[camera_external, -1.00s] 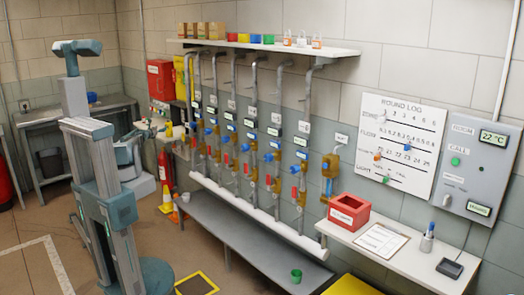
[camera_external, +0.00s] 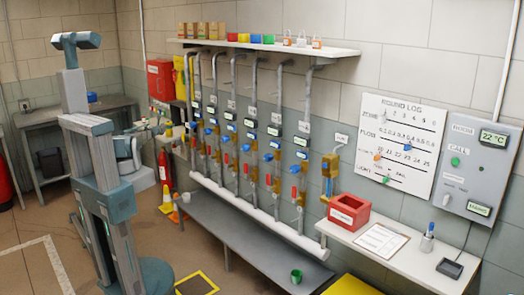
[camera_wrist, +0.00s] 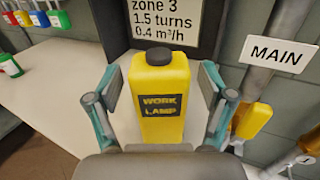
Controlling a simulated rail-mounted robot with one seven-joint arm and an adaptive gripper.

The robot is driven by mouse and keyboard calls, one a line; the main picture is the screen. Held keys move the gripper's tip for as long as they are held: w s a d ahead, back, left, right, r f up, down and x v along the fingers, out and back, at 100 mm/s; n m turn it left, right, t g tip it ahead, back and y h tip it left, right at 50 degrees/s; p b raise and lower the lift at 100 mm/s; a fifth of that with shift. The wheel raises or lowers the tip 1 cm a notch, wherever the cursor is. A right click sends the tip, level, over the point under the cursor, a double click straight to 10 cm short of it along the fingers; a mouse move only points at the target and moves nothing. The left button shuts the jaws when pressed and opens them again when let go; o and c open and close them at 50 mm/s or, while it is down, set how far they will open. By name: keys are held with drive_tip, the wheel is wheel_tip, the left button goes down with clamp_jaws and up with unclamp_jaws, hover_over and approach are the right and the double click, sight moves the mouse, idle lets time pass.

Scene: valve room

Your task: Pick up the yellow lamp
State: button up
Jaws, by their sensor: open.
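The yellow lamp (camera_wrist: 160,92) is an upright yellow block with a dark cap and a "WORK LAMP" label in the wrist view. It stands at the back of a pale counter (camera_wrist: 62,88). My gripper (camera_wrist: 160,84) is open, with one finger on each side of the lamp. Gaps show between the fingers and the lamp's sides. The lamp's lowest part is hidden behind my gripper. In the external view my gripper is small, by the far end of the pipe row, and the lamp is too small to make out clearly.
A "zone 3" sign (camera_wrist: 160,22) is right behind the lamp. A pipe with a MAIN label (camera_wrist: 278,54) and a yellow valve part (camera_wrist: 252,120) stand close on the right. Several coloured containers (camera_wrist: 38,18) are at the far left.

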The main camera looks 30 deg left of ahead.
drive_tip(key=c, duration=1.5)
drive_tip(key=shift+c, duration=0.2)
drive_tip(key=shift+r, duration=0.2)
